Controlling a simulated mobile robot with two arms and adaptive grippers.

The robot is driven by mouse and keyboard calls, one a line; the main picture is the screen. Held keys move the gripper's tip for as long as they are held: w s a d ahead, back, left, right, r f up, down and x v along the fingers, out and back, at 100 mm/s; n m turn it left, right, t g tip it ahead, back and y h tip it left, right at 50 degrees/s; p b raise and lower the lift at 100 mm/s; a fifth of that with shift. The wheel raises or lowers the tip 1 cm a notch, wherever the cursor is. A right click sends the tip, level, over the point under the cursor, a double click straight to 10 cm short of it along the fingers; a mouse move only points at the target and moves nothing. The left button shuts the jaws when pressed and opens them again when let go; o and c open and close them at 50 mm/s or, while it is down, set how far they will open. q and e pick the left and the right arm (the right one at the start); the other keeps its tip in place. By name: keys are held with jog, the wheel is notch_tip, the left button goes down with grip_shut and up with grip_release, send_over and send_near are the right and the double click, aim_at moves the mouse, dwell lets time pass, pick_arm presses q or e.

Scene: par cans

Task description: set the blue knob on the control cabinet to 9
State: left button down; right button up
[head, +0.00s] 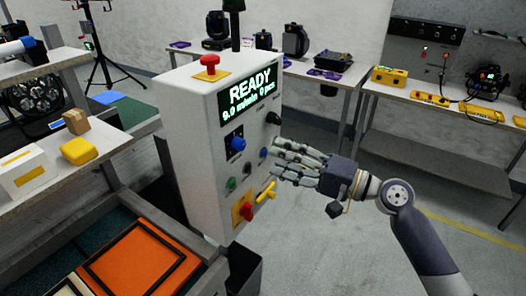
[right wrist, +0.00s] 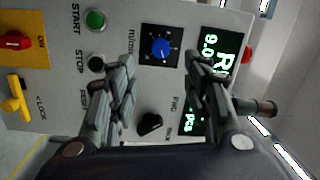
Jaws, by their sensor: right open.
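The control cabinet (head: 190,165) is a white upright box in the middle of the head view. Its blue knob (head: 237,143) sits on a dark square dial plate below the screen; the knob also shows in the right wrist view (right wrist: 160,48). The screen (head: 250,92) reads "READY", "9.0 m/min" and "0 pcs". My right gripper (head: 276,162) is open, just right of the cabinet's front panel. In the right wrist view its fingers (right wrist: 160,75) stand apart, with the blue knob between and beyond them, apparently untouched. My left gripper is out of view.
Near the knob are a green start button (right wrist: 95,19), a black stop button (right wrist: 96,63), a black selector (right wrist: 150,123), a red switch (head: 246,211) and a yellow lever (head: 266,192). A red mushroom button (head: 209,65) tops the cabinet. The floor to the right is clear.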

jog(key=shift+v, duration=1.55)
